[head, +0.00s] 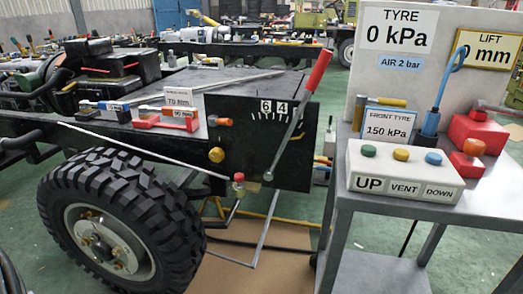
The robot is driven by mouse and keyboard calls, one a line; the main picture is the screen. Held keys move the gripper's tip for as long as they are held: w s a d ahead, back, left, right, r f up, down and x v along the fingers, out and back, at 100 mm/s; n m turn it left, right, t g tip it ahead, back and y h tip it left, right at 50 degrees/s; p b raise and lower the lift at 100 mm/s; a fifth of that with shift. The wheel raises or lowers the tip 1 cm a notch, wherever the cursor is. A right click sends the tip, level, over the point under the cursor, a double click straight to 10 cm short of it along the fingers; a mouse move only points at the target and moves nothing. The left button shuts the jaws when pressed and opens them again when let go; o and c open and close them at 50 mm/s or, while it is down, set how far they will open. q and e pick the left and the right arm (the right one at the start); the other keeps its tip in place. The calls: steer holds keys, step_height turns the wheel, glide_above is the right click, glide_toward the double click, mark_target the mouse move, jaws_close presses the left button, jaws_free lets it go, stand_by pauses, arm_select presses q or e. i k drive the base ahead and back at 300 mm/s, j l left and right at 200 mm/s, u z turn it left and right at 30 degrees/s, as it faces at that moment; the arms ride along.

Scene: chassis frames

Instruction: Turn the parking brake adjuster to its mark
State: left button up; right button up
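A lever with a red grip (318,70) and a grey rod leans to the upper right in front of a black side panel (247,135) on the chassis. Beside it are white scale marks and two small tiles reading 6 and 4 (273,107). A yellow knob (216,155) and an orange knob (221,121) sit on the panel's left part. A small red-topped fitting (239,182) is at the panel's lower edge, by a thin linkage rod. I cannot tell which of these is the parking brake adjuster. Neither gripper shows in the head view.
A black wheel (120,220) stands at the left. A grey table (400,198) at right carries a box with UP, VENT and DOWN buttons (400,172), a blue-handled tool (437,95) and red blocks. A small sign and tools lie on the chassis top. Brown floor covering is below.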

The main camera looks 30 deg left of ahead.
mark_target(217, 155)
steer(key=u, duration=1.3)
